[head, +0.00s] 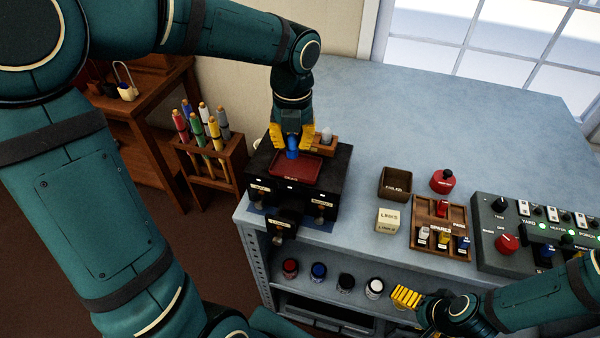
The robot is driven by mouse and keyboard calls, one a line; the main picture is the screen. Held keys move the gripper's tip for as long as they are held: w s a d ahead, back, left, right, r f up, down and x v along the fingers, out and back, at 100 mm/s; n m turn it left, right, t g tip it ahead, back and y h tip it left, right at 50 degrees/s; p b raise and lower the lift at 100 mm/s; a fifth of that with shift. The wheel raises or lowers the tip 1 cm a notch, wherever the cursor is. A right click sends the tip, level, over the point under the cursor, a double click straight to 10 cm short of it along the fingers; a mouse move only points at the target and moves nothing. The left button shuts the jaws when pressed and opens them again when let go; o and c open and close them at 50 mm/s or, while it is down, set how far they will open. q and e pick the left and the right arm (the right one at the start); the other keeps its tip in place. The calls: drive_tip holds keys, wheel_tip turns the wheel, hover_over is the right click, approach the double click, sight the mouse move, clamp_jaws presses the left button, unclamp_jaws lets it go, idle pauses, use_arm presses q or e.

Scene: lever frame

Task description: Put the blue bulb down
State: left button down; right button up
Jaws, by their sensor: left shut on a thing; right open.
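The blue bulb (292,152) is between the yellow fingers of my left gripper (292,140), which is shut on it. The bulb is over the back part of a dark red tray (307,172) on top of a black box. I cannot tell whether the bulb touches the tray. My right gripper (405,297) is open and empty in front of the shelf at the lower right.
A small wooden holder with a pale bulb (326,136) stands just right of the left gripper. A dark bin (395,182), a spares tray (440,228) and a switch panel (535,232) stand to the right. Several jars line the shelf below. The back of the table is clear.

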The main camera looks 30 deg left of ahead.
use_arm(q)
drive_tip(key=f+n+b, duration=0.1)
drive_tip(key=f, duration=0.1)
drive_tip(key=w+f+n, duration=0.1)
drive_tip(key=f, duration=0.1)
drive_tip(key=w+f+n+b, duration=0.1)
drive_tip(key=shift+a+f+b, duration=0.2)
drive_tip(key=shift+f+b, duration=0.15)
drive_tip(key=shift+f, duration=0.05)
drive_tip(key=shift+s, duration=0.1)
idle(0.3)
drive_tip(key=shift+f, duration=0.15)
drive_tip(key=c, duration=0.9)
unclamp_jaws()
drive_tip(key=shift+c, duration=0.2)
wheel_tip(320, 180, up, 12)
drive_tip(key=p, duration=0.2)
drive_tip(key=shift+r, duration=0.2)
